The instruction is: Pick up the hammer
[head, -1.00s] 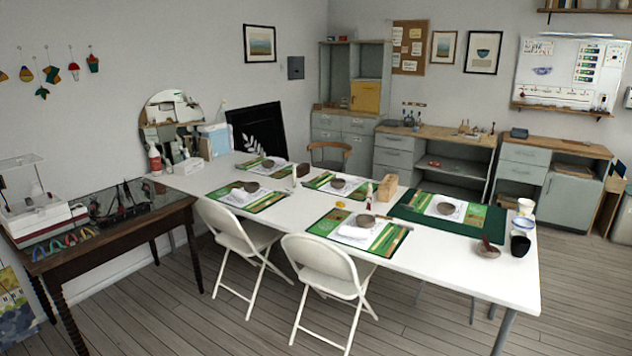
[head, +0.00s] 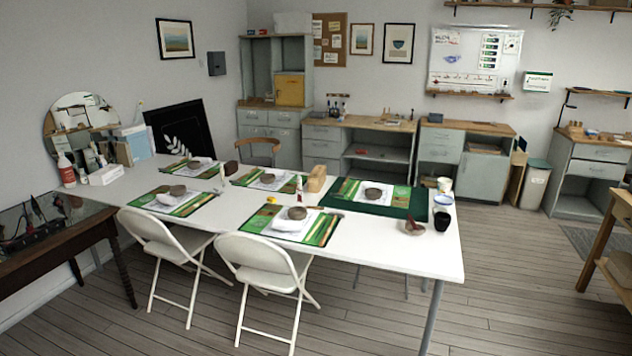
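I cannot make out a hammer for certain. A small thin brownish item (head: 326,209) lies on the white table (head: 390,252), by the back edge of the front right place setting (head: 285,224). It is too small to tell whether it is a hammer. Neither of my grippers shows in the head view.
Several green place settings with bowls cover the table. A wooden block (head: 317,179), cups (head: 442,206) and a dark green mat (head: 398,205) stand there too. Two white folding chairs (head: 262,272) block the front side. Floor (head: 525,285) to the right is clear.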

